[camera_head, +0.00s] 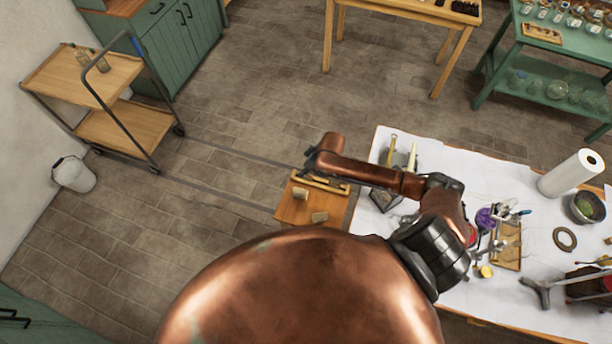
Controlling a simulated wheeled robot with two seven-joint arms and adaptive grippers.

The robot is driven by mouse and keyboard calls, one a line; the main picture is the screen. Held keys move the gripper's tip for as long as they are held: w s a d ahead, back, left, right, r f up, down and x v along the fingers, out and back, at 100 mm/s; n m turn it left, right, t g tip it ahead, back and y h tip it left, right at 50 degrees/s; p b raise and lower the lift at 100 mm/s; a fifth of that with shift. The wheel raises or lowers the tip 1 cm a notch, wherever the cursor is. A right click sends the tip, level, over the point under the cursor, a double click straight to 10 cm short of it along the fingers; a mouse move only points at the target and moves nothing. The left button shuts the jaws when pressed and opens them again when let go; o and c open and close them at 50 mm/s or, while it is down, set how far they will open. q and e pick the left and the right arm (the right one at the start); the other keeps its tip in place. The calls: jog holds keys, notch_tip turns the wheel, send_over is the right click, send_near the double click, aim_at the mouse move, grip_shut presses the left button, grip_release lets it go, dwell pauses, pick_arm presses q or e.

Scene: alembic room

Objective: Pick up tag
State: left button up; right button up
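No object can be clearly recognised as the tag. Two small pale tan pieces show on a small wooden stand, one (300,192) near its back and one (319,217) near its front; I cannot tell whether either is a tag. My copper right arm bends out over the white-covered table and reaches left. Its dark end, my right gripper (310,161), is just above the back left part of the wooden stand (290,211). The fingers are too small and hidden to tell whether they are open or shut. My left gripper is not in view.
The white-covered table (470,165) at right carries a paper roll (571,173), a dark bowl (586,207), a ring (565,239) and cluttered apparatus. A wooden trolley (75,78) and a bucket (73,175) stand at left. Open tiled floor lies between.

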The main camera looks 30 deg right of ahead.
jog(key=shift+x, duration=2.05)
jog(key=shift+w+a, duration=0.1)
jog(key=shift+c, duration=0.4)
grip_shut()
